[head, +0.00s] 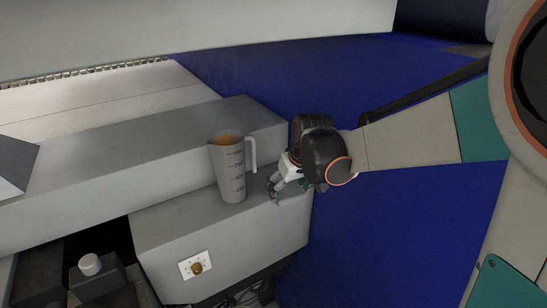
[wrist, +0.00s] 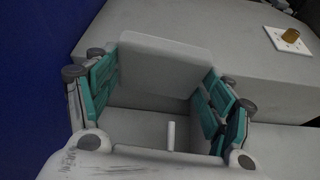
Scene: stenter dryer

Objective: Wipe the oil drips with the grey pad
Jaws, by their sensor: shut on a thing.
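My gripper (head: 277,187) is low over the right end of the grey ledge, just right of the measuring jug. In the wrist view my gripper (wrist: 165,80) has its teal-lined fingers shut on a flat grey slab, which looks like the grey pad (wrist: 165,64). The pad is close to the grey surface; I cannot tell whether it touches. In the head view I cannot make out the pad. No oil drips can be made out in either view.
A grey measuring jug (head: 229,172) with orange-brown liquid stands upright on the ledge (head: 185,215), its handle towards my gripper. A white plate with a brass knob (head: 196,268) is on the front face below. A higher grey step (head: 130,157) runs behind. Blue surface lies right.

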